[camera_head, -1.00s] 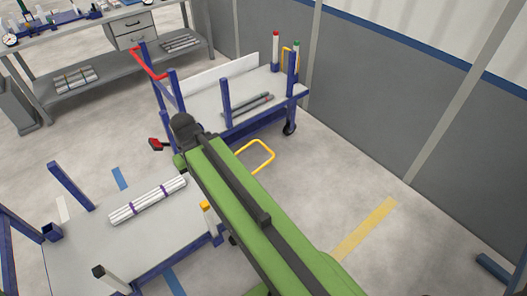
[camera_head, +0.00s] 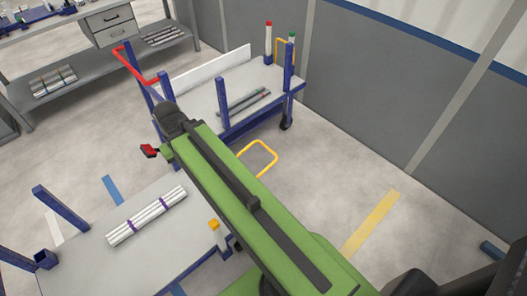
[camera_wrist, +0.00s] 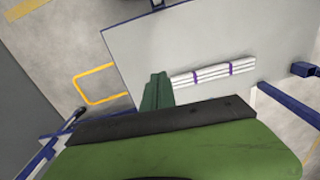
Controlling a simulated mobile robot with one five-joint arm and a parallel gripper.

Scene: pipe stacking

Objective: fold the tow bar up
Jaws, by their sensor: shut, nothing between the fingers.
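The tow bar is a yellow loop (camera_head: 258,158), partly hidden behind my green arm in the head view. It sticks out low over the floor between two carts. In the wrist view the tow bar (camera_wrist: 97,85) extends left from the edge of the near cart (camera_wrist: 128,60), which carries white pipes. My gripper (camera_wrist: 155,78) shows as dark green fingers, shut and empty. It appears over the near cart's edge, to the right of the tow bar and apart from it in the picture. In the head view the fingers are mostly hidden by the arm.
White pipes with purple bands (camera_head: 147,215) lie on the near cart, which has blue posts (camera_head: 60,207). A red-and-black part (camera_head: 149,151) shows beside my arm. Floor at right is open.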

